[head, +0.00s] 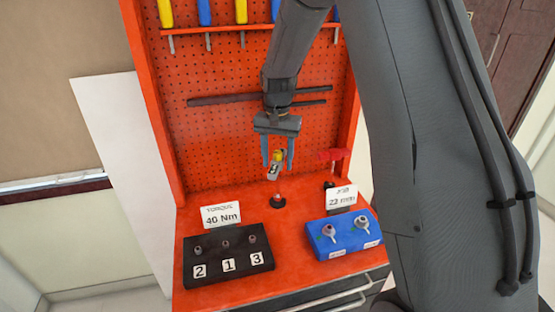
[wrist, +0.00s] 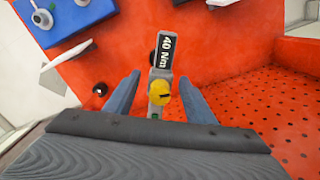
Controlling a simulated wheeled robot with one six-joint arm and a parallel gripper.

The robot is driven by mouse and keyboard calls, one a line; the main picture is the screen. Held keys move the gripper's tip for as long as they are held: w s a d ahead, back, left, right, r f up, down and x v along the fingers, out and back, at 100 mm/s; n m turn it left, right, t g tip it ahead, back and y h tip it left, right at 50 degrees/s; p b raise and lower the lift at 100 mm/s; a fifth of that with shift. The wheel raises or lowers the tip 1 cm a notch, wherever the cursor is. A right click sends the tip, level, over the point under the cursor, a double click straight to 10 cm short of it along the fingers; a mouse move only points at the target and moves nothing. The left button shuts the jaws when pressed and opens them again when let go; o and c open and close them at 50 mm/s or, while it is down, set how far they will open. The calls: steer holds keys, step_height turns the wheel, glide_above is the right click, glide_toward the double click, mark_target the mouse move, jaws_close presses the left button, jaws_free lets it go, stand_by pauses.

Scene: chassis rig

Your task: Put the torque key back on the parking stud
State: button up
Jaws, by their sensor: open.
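The torque key (wrist: 162,60), grey with a yellow knob and a "40 Nm" label, is between the fingers of my gripper (wrist: 160,98). The jaws are open, with a gap visible on both sides of the key. In the head view the key (head: 275,166) looks tilted, just below and between the fingertips of my gripper (head: 277,165). A short stud with a dark round base (head: 277,201) stands on the red bench top below it. I cannot tell whether the key touches the stud; in the wrist view the key partly hides a dark round spot.
A black block (head: 228,258) marked 2, 1, 3 sits front left under a "40 Nm" card (head: 221,215). A blue block (head: 345,235) sits front right with a "22 mm" card (head: 342,197). A second dark post (head: 329,186) stands by a red piece (head: 334,155). The pegboard (head: 230,140) rises behind.

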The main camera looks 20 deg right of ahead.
steer(key=shift+r, duration=0.1)
step_height(320, 180, up, 7)
steer(key=shift+f+b, duration=0.15)
steer(key=shift+b, duration=0.95)
steer(key=shift+r, duration=0.3)
steer(key=shift+s, duration=0.4)
steer(key=s+f+n, duration=0.3)
steer(key=s, duration=0.9)
steer(key=s+f+n+t, duration=0.1)
steer(key=s+f+n, duration=0.2)
steer(key=s, duration=0.9)
steer(key=shift+f, duration=0.45)
